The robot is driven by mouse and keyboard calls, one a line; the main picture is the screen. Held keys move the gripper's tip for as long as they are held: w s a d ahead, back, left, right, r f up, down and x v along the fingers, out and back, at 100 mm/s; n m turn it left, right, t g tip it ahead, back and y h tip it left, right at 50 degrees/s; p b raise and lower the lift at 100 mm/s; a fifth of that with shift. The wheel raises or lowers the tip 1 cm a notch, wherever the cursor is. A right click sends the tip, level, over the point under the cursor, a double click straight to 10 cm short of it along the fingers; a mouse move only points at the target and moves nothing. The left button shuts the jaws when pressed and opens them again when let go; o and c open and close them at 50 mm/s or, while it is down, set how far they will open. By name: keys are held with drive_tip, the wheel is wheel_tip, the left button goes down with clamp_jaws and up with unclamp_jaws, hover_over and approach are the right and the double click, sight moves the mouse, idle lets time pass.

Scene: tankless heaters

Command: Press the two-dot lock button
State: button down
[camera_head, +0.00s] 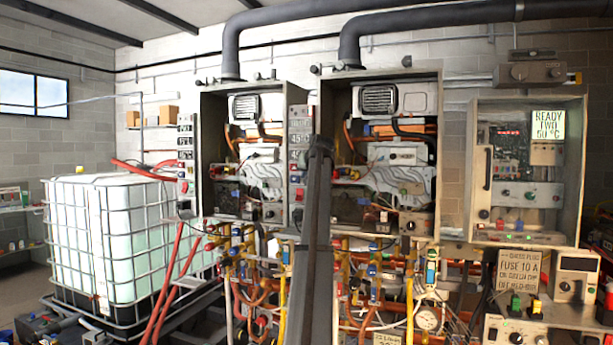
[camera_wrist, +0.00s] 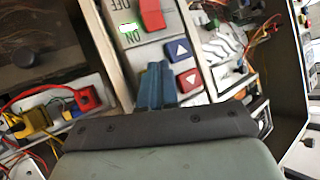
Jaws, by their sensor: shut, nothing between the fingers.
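No button marked with two dots can be made out in either view. In the wrist view, a pale control strip carries a red rocker switch (camera_wrist: 152,14) beside OFF and ON lettering, a blue up-arrow button (camera_wrist: 177,49) and a red down-arrow button (camera_wrist: 190,80). My gripper (camera_wrist: 156,72) is shut and empty, its blue fingers over the strip just left of the arrow buttons. They hide the part of the strip beneath them. I cannot tell whether they touch it. In the head view, my dark arm rises before a control strip (camera_head: 298,140) between two heaters, and my fingers are hidden.
Open heater cabinets stand left (camera_head: 258,211) and right (camera_head: 437,160) of the middle strip. Another control strip (camera_head: 186,150) is further left. Pipes and valves crowd below. A caged white tank (camera_head: 120,230) stands left, and a glazed electrical box (camera_head: 577,170) hangs right.

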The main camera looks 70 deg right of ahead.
drive_tip(key=shift+d, duration=0.3)
drive_tip(key=shift+a, duration=0.1)
idle(0.3)
drive_tip(key=shift+a, duration=0.65)
drive_tip(key=shift+a, duration=0.15)
drive_tip(key=a, duration=0.5)
drive_tip(key=shift+a, duration=0.35)
